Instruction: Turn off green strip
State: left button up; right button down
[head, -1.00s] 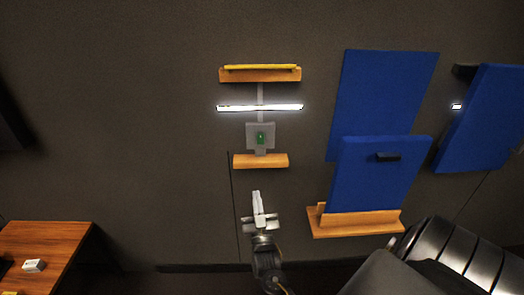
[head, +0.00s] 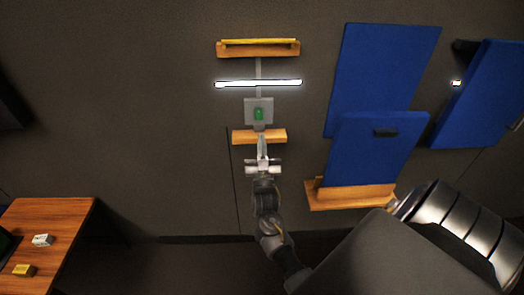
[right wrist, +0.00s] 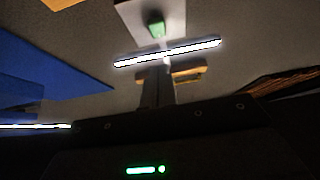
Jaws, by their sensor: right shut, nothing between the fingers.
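A glowing white light strip (head: 258,83) runs across the dark wall; it also shows lit in the right wrist view (right wrist: 167,53). No green glow shows on it. Below it is a grey panel (head: 249,104) with a green trackball (head: 259,114) in it; in the right wrist view the trackball (right wrist: 157,29) is near the top. My right gripper (head: 262,140) is shut and empty, pointing up just below the trackball panel. Its tips overlap the lower wooden shelf in the head view; I cannot tell whether they touch it. My left gripper is not in view.
A wooden shelf (head: 273,137) sits under the panel, and another with a yellow item (head: 258,42) sits above the strip. Blue boards (head: 380,80) stand right, one on a wooden ledge (head: 350,196). A wooden table (head: 60,215) is at lower left. The wall left of the panel is clear.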

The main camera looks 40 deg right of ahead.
aim_at(260, 115)
jog(key=w+d, duration=0.1)
jog(key=w+d+r+p, duration=0.1)
jog(key=w, duration=0.1)
jog(key=w+d, duration=0.1)
jog(key=w, duration=0.1)
jog(key=shift+d+r, duration=0.3)
jog(key=shift+d, duration=0.1)
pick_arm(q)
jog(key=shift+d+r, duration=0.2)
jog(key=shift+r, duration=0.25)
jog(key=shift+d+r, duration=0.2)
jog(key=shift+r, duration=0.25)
pick_arm(e)
jog(key=shift+w+d+f, duration=0.1)
jog(key=shift+w+d, duration=0.15)
jog(key=shift+w, duration=0.05)
